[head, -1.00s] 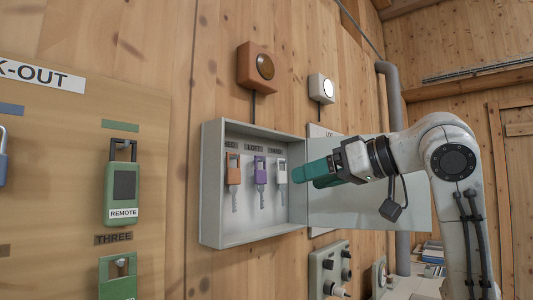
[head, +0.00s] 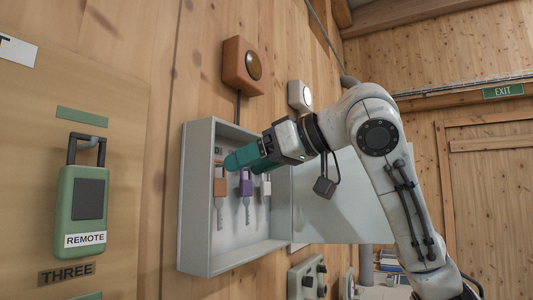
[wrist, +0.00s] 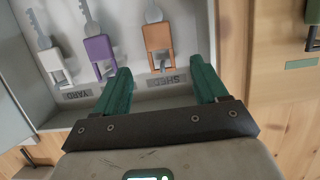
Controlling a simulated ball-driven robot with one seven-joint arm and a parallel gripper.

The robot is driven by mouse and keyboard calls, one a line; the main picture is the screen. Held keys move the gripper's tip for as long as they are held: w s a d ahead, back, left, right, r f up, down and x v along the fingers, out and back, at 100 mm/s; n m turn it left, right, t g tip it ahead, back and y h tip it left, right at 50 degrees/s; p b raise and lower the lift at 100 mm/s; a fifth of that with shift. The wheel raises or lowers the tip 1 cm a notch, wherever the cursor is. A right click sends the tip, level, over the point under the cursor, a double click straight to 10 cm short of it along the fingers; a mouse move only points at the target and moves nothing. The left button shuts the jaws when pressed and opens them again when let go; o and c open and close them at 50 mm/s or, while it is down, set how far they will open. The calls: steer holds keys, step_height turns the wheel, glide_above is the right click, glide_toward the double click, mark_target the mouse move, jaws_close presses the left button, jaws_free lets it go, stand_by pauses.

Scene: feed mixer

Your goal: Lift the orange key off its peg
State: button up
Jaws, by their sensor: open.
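The orange key (head: 220,182) hangs in the grey key cabinet (head: 197,240), leftmost of three keys in the head view. In the wrist view the orange key (wrist: 158,37) appears upside down above the SHED label, with its peg at its near end. My gripper (head: 236,160) reaches into the cabinet just above the orange key. In the wrist view my gripper (wrist: 163,80) has its two green fingers apart, one on each side of the key's near end. The key looks slightly beyond the fingertips, and I see no contact.
A purple key (head: 246,183) and a white key (head: 266,186) hang to the right of the orange one. The purple key (wrist: 98,50) is close to one fingertip in the wrist view. The cabinet's open door (head: 340,205) stands behind my arm.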

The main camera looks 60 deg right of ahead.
steer(key=x, duration=0.6)
steer(key=shift+w+p, duration=0.25)
steer(key=shift+p, duration=0.2)
steer(key=shift+f, duration=0.1)
steer(key=c, duration=1.1)
steer(key=shift+r+p, duration=0.45)
steer(key=shift+r, duration=0.25)
steer(key=shift+s, duration=0.1)
steer(key=shift+s+d, duration=0.2)
steer(key=shift+s, duration=4.55)
